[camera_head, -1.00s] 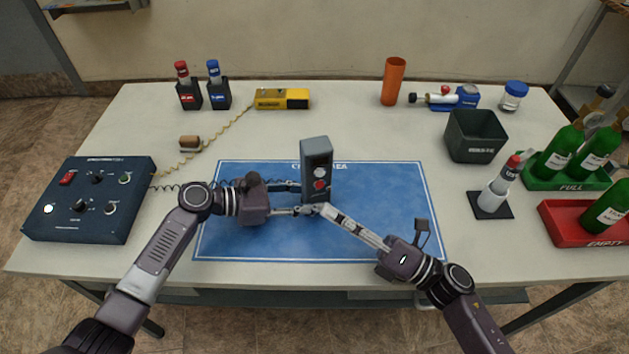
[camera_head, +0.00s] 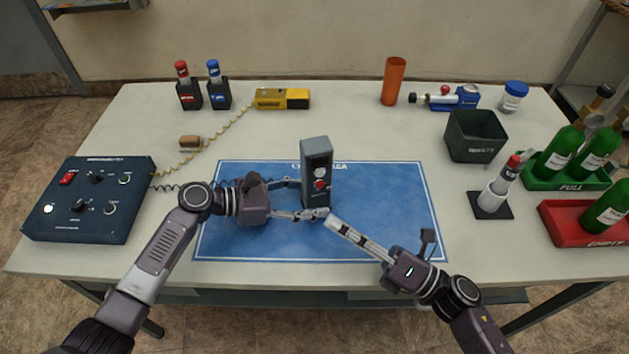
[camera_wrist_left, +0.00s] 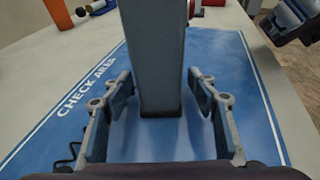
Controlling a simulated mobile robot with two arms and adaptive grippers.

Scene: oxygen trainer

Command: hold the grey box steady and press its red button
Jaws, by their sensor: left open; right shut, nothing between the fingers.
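The grey box (camera_head: 316,160) stands upright on the blue check-area mat (camera_head: 250,238). Its red button (camera_head: 320,184) is on the front face, with another round red part just above or beside it too small to tell apart. My left gripper (camera_head: 299,198) is open, with a finger on either side of the box's lower part. In the left wrist view the box (camera_wrist_left: 155,60) stands between the fingers (camera_wrist_left: 160,112), with gaps visible at both sides. My right gripper (camera_head: 332,221) is shut and empty, in front of and slightly right of the box, apart from it.
A dark control panel (camera_head: 90,200) lies at the left. A yellow device (camera_head: 282,98) with a coiled cord is at the back. A dark bin (camera_head: 476,135), a red-tipped bottle (camera_head: 500,188) and trays of green bottles (camera_head: 567,178) stand at the right. The mat's right half is mostly clear.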

